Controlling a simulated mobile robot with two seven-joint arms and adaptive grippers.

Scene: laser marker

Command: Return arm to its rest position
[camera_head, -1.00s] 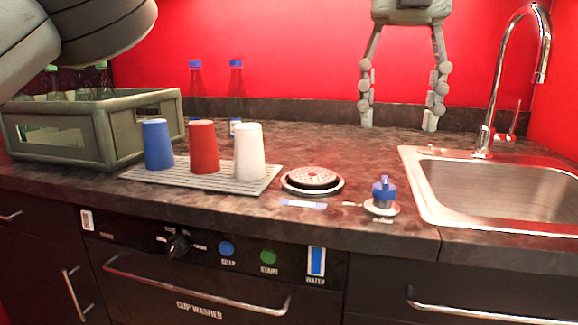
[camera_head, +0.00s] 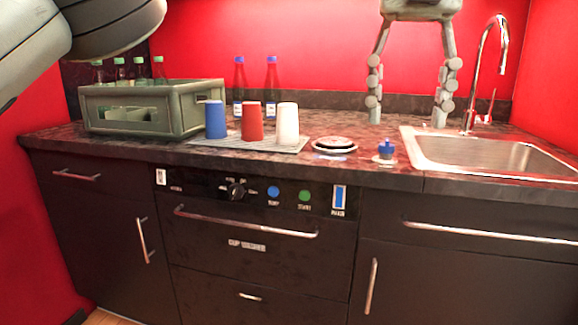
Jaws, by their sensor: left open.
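My left gripper (camera_head: 408,118) hangs down from the top of the head view, right of the middle, with its two fingers wide apart. It is open and empty, with only the red wall and dark counter showing between the fingers. It appears in front of the back of the counter, left of the tap. My right gripper is not in view.
A dark counter (camera_head: 350,176) holds a green crate (camera_head: 188,112) of bottles, a blue cup (camera_head: 215,120), a red cup (camera_head: 251,122) and a white cup (camera_head: 287,124) on a grey mat (camera_head: 232,142). A sink (camera_head: 485,152) with a tall tap (camera_head: 473,85) is at right.

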